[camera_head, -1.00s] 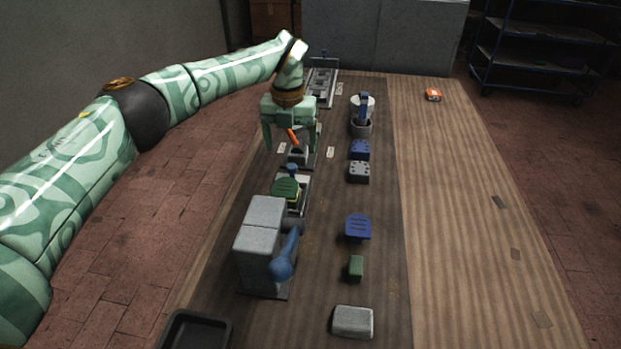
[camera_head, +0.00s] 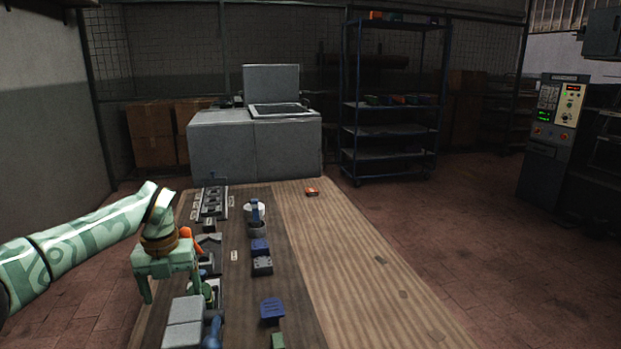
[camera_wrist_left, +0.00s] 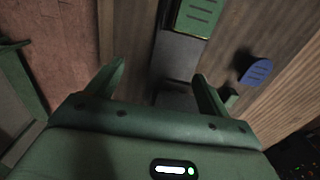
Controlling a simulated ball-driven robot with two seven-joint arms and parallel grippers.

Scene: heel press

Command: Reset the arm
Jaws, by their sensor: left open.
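My left gripper (camera_head: 171,295) is open and empty. It hangs over the left edge of the workbench (camera_head: 345,265), up and left of the grey press block (camera_head: 183,323) in the head view. An orange-red lever (camera_head: 189,235) shows just behind it, apart from the fingers. In the wrist view the two fingers of my left gripper (camera_wrist_left: 159,75) are spread, with nothing between them. A green ridged pad (camera_wrist_left: 201,14) and a blue ridged pad (camera_wrist_left: 256,70) lie beyond the fingers. My right gripper is not in view.
A blue lever (camera_head: 213,331) is on the press. A blue pad (camera_head: 272,310), a grey studded block (camera_head: 262,267), a blue block (camera_head: 260,246) and a white cup-like part (camera_head: 255,214) stand in a row. The bench's right side is mostly clear, with an orange item (camera_head: 311,192) at its far end.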

